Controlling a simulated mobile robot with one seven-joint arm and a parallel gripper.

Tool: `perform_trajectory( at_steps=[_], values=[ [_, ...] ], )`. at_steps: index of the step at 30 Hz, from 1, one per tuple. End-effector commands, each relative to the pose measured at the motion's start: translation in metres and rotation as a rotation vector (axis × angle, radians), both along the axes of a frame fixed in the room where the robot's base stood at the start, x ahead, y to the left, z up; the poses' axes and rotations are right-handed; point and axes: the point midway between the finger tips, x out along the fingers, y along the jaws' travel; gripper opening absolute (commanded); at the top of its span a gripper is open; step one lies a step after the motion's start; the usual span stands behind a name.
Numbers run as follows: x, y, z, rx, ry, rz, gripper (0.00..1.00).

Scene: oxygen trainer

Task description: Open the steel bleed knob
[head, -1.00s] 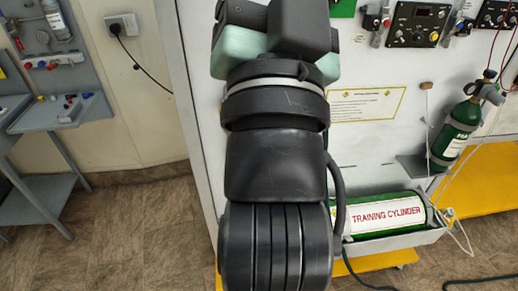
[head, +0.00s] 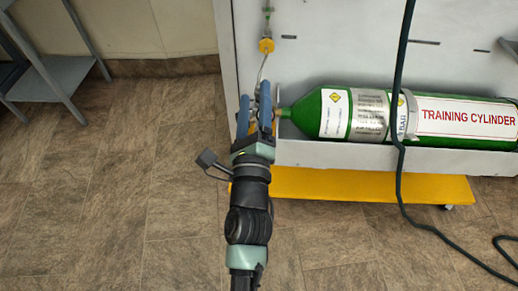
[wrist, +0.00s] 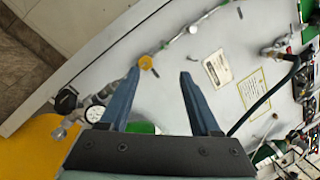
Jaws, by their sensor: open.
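My gripper (head: 255,96) is open beside the valve end of the green training cylinder (head: 335,112), near the panel's lower left edge. Its two blue fingers show in the wrist view (wrist: 160,76), apart, with nothing seen held between them. A yellow round fitting (head: 266,45) on a thin pipe is above the gripper in the head view; it also shows near the left fingertip in the wrist view (wrist: 146,62). Left of the fingers in the wrist view are a white-faced gauge (wrist: 94,113) and a small metal fitting (wrist: 58,133). I cannot tell which part is the steel bleed knob.
The cylinder lies in a grey trough (head: 350,157) above a yellow base (head: 370,185). A dark hose (head: 399,120) hangs across the cylinder and onto the floor. A grey stand (head: 48,60) is at far left. The floor left of my arm is clear.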

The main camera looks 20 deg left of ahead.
Motion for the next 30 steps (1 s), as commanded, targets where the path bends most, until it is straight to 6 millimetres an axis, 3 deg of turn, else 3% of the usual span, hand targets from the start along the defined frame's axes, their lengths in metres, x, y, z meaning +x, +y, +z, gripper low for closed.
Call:
perform_trajectory(
  at_steps=[1,6,9,12,15,20,30],
  values=[
    [-0.006,0.002,-0.057,0.069,0.060,0.017,0.64],
    [-0.025,0.000,-0.167,0.311,0.226,0.043,0.64],
    [-0.036,-0.003,-0.213,0.419,0.298,0.043,0.64],
    [-0.044,-0.005,-0.240,0.491,0.344,0.039,0.64],
    [-0.047,-0.007,-0.252,0.529,0.367,0.037,0.64],
    [-0.040,-0.005,-0.253,0.542,0.370,0.035,0.64],
    [0.014,0.010,-0.253,0.538,0.368,0.036,0.64]
  ],
)
